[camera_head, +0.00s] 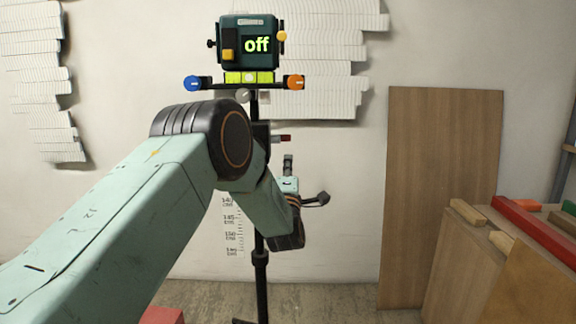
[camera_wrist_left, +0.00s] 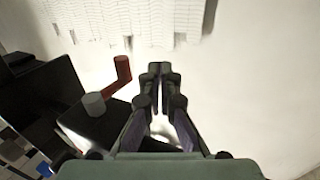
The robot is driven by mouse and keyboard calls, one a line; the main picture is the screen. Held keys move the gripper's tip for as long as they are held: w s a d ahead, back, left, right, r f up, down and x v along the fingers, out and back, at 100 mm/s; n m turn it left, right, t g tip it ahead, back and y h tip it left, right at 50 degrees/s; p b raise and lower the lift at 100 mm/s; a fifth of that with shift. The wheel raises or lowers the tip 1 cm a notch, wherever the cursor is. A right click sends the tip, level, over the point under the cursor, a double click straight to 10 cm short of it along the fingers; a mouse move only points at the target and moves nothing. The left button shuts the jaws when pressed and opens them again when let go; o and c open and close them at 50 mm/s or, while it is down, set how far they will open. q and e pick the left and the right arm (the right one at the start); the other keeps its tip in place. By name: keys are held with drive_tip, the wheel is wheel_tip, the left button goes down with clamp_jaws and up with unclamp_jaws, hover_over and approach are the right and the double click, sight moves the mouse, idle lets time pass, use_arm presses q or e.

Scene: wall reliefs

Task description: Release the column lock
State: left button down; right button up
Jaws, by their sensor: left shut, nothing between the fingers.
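The column lock appears as a small red lever (camera_head: 284,138) on the black column (camera_head: 261,275) of the stand. My left gripper (camera_head: 288,157) is below the lever in the head view, fingers pointing up. In the left wrist view, the left gripper (camera_wrist_left: 160,70) is shut and empty, just right of the lever with a visible gap. My left arm hides part of the column. My right gripper is not in view.
A dark green device (camera_head: 248,42) reading "off" tops the stand, above a bar with a blue knob (camera_head: 193,83) and an orange knob (camera_head: 294,82). White wall reliefs (camera_head: 325,60) are behind. A wooden panel (camera_head: 440,190) leans at right; the wall between is bare.

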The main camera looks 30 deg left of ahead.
use_arm(q)
wheel_tip(320, 180, down, 10)
drive_tip(key=s+d+p, duration=0.1)
drive_tip(key=s+p, duration=0.1)
drive_tip(key=s, duration=0.1)
drive_tip(key=shift+d, duration=0.35)
drive_tip(key=shift+r, duration=0.15)
